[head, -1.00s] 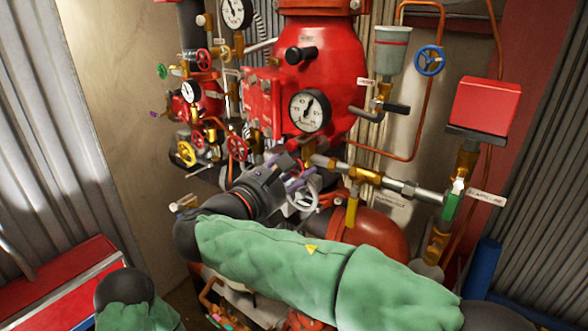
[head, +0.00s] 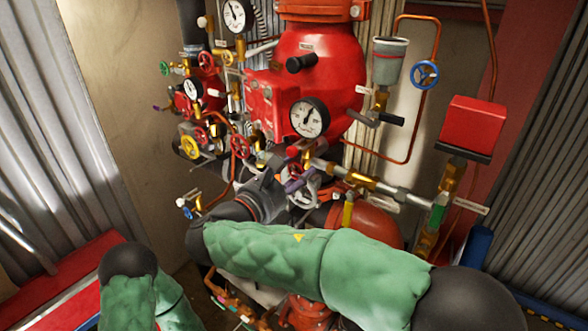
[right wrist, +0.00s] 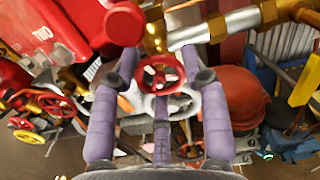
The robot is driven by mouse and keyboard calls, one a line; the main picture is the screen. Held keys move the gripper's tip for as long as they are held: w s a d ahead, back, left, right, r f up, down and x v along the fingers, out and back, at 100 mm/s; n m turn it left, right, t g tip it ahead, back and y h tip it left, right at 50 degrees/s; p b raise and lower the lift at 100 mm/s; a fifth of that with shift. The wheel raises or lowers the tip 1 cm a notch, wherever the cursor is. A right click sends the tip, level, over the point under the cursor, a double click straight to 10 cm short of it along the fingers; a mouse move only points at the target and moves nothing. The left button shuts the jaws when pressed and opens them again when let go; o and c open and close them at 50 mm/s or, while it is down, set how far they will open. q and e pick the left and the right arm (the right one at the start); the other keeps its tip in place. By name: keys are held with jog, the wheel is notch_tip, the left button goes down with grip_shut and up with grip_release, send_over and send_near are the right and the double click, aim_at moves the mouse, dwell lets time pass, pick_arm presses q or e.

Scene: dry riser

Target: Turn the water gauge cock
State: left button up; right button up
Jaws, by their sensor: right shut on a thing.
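My right gripper (head: 285,172) reaches in among the brass fittings below the round white gauge (head: 310,117). I take this fitting for the water gauge cock; the exact contact is partly hidden. A small red handwheel (right wrist: 162,73) and a pale grey handwheel (right wrist: 171,104) show between the fingers, lower in that view. My left gripper is outside the view.
A silver and brass pipe (head: 370,183) runs right from the gripper. The red riser body (head: 320,65) stands behind it. Several small valves, including a yellow handwheel (head: 189,146), crowd the left. A red box (head: 473,124) stands at right.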

jog(key=o, duration=1.1)
jog(key=shift+f, duration=0.5)
jog(key=shift+d+r, duration=0.1)
jog(key=shift+r, duration=0.1)
jog(key=shift+r, duration=0.1)
jog(key=v, duration=1.2)
